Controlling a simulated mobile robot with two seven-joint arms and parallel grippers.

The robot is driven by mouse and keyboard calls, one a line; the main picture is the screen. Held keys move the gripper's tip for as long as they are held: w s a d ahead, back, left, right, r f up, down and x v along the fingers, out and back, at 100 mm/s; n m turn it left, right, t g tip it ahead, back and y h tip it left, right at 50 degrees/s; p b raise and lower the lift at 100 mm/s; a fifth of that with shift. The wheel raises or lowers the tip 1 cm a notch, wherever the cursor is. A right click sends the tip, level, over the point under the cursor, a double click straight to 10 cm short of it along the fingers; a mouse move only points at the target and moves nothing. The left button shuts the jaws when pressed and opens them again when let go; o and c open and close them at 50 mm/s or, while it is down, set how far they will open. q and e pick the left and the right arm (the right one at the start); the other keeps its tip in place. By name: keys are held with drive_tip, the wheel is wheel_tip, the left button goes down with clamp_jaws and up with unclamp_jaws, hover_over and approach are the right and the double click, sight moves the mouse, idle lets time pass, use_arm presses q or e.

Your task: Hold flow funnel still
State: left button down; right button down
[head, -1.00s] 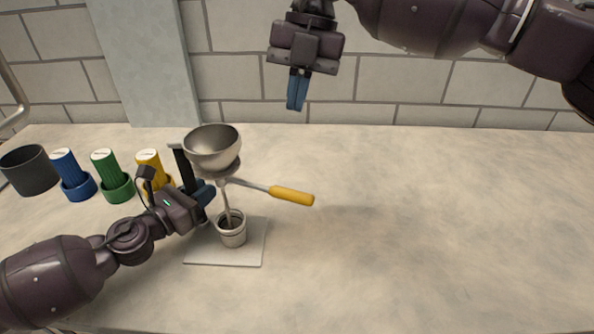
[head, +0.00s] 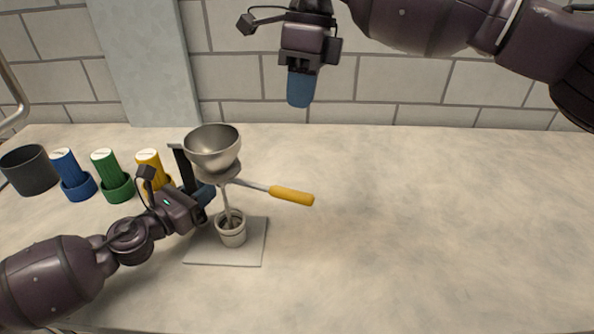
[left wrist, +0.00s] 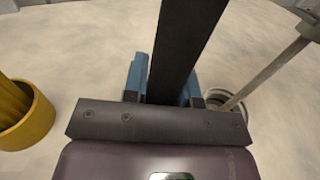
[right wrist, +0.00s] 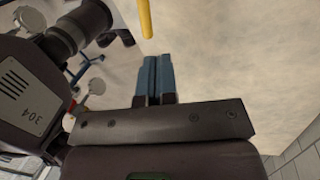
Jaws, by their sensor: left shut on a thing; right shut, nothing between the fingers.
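The flow funnel (head: 212,150) is a metal bowl narrowing downward, upright above a small pale cup (head: 231,236). A thin grey stem or stream, I cannot tell which, runs from under it into the cup; it also shows in the left wrist view (left wrist: 275,72). A valve lever with a yellow handle (head: 291,196) points right. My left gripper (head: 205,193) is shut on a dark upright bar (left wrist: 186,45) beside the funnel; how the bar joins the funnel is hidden. My right gripper (head: 300,92) is shut and empty, raised near the back wall.
The cup stands on a thin grey plate (head: 205,257). Blue (head: 72,176), green (head: 112,176) and yellow (head: 150,160) ribbed cylinders sit in matching holders at the left, near a dark grey cup (head: 30,170). The counter's right side is clear.

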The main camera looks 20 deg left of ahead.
sight(270, 189)
drive_tip(key=s+f+n, duration=0.4)
drive_tip(key=f+n, duration=0.8)
drive_tip(key=n, duration=0.4)
drive_tip(key=shift+s+d+n+h, duration=0.15)
drive_tip(key=shift+d+n+h, duration=0.15)
drive_tip(key=shift+n, duration=0.1)
idle(0.4)
drive_tip(key=shift+s, duration=0.1)
